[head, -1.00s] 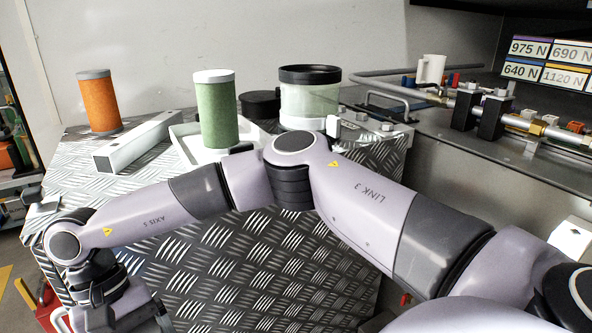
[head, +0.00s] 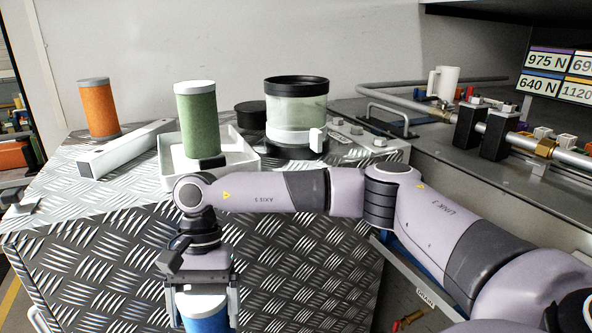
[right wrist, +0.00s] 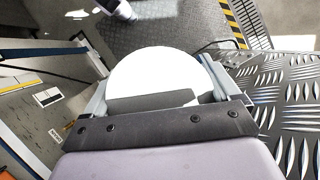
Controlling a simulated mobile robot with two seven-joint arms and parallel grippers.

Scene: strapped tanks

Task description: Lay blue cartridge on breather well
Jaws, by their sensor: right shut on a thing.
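My right gripper (head: 203,292) is shut on the blue cartridge (head: 205,318), in front of the tread-plate box. The cartridge is cut off by the bottom edge of the head view. Its round white end (right wrist: 155,72) shows between the fingers in the right wrist view. A clear cylinder with a black rim, white band and black base (head: 297,108) stands at the back of the box top; it looks like the breather well, though no label confirms it. The gripper is well apart from it, lower and to the left. My left gripper is not in view.
A green cartridge (head: 198,122) stands in a white tray (head: 240,152). An orange cartridge (head: 98,108) stands farther left, near a pale bar (head: 125,148). A black round piece (head: 250,115) sits beside the cylinder. Pipes and fittings (head: 500,125) line the right counter.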

